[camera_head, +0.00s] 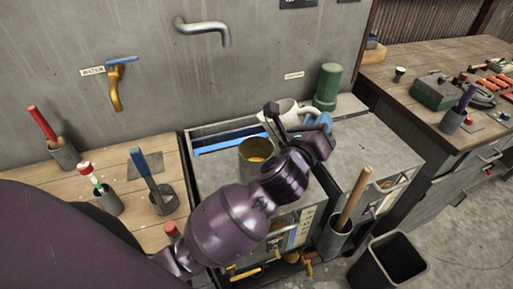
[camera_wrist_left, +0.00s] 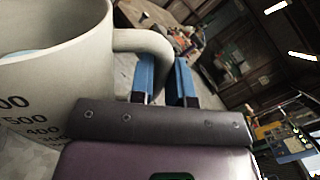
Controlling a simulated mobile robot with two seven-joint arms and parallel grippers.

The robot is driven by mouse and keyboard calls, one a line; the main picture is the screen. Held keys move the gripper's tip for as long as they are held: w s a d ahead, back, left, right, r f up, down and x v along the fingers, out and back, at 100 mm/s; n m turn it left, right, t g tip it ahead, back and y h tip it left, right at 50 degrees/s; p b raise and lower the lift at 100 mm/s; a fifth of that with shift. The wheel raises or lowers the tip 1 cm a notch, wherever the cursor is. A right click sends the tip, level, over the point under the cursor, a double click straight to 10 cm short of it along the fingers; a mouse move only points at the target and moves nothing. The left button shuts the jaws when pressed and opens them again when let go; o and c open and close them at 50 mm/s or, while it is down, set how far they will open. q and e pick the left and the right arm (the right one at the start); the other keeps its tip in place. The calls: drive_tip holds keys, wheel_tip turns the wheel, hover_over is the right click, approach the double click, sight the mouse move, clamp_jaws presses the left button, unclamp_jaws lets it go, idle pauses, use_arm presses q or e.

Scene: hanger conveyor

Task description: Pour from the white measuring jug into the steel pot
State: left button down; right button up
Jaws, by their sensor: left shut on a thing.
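The white measuring jug (camera_head: 283,112) is at the back of the grey bench, behind and to the right of the steel pot (camera_head: 246,160). My left gripper (camera_head: 318,122) is at the jug's right side, shut on its handle. In the left wrist view the jug (camera_wrist_left: 55,75) fills the left side, with dark volume marks, and its handle runs down to the blue fingers (camera_wrist_left: 166,80). The pot is open at the top and shows something yellowish inside. My left forearm hides part of the pot's right side. I cannot tell how far the jug is tilted. My right gripper is out of view.
A green cylinder (camera_head: 327,87) stands behind the jug. A holder with a wooden handle (camera_head: 353,198) is at the front right, above a black bin (camera_head: 388,264). Several tool holders stand on the left wooden bench (camera_head: 135,205). A spout (camera_head: 207,28) sticks out of the wall.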

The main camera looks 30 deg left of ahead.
use_arm(q)
drive_tip(key=shift+r, duration=0.1)
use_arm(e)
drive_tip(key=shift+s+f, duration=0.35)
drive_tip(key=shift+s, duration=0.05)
use_arm(q)
drive_tip(key=shift+r+n, duration=0.15)
drive_tip(key=shift+n, duration=0.25)
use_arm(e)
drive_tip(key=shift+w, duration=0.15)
use_arm(q)
drive_tip(key=shift+a+r+n, duration=0.15)
drive_tip(key=shift+n, duration=0.15)
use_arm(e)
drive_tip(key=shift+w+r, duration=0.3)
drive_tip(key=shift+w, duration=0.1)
use_arm(q)
drive_tip(key=shift+a+r+n+b, duration=0.25)
drive_tip(key=shift+n+b, duration=0.05)
drive_tip(key=shift+n, duration=0.5)
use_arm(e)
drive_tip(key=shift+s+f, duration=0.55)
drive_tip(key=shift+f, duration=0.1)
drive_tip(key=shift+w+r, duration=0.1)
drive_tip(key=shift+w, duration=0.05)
